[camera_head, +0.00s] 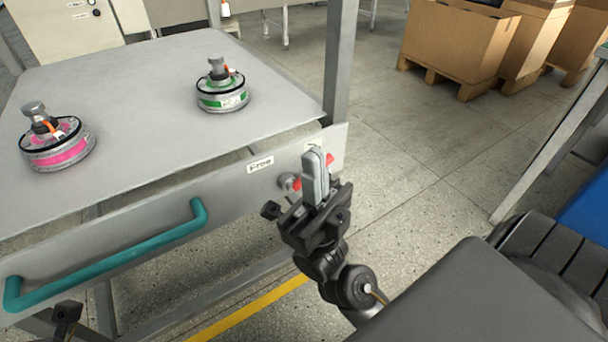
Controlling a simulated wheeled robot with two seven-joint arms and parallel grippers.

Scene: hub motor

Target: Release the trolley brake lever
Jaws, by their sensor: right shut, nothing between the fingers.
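The trolley (150,85) has a grey top and a front panel with a "Free" label (260,165). The brake lever (297,184) is on that panel, right of and below the label. Red parts show on both sides of my fingers, with a round grey knob at the left; the middle is hidden. My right gripper (315,170) is in front of the lever, shut with nothing between its fingers. I cannot tell whether it touches the lever. A dark part of my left gripper (65,315) shows at the bottom left; its fingers are out of sight.
A teal handle (110,262) runs along the trolley's front. A pink-banded hub motor (58,152) and a green-banded one (222,98) stand on top. Cardboard boxes on pallets (455,45) stand at the back right. Floor right of the trolley is clear.

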